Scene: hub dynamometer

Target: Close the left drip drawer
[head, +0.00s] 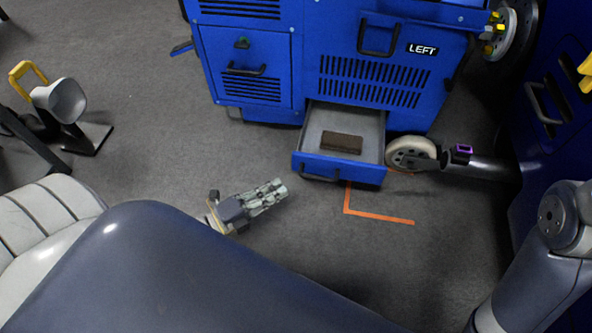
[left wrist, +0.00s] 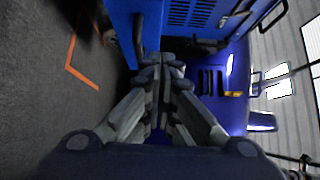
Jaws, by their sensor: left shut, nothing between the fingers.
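The left drip drawer (head: 327,171) is pulled out at the bottom of the blue cabinet marked LEFT (head: 375,60). Its grey inside shows, with a dark brown block (head: 341,142) lying in it. A handle (head: 320,178) is on its blue front. My left gripper (head: 281,187) is shut and empty, apart from the drawer, to the left of its front, with its fingers pointing toward it. In the left wrist view the fingers (left wrist: 161,62) are together near a blue panel with a dark handle (left wrist: 138,40), which looks like the drawer front. My right gripper is not visible.
A wheel (head: 411,152) with a dark bar stands close to the drawer's right side. Orange tape (head: 380,216) marks the floor in front. Another blue machine (head: 550,120) stands at the right. A padded seat (head: 40,225) is at the left. Grey floor around my left gripper is clear.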

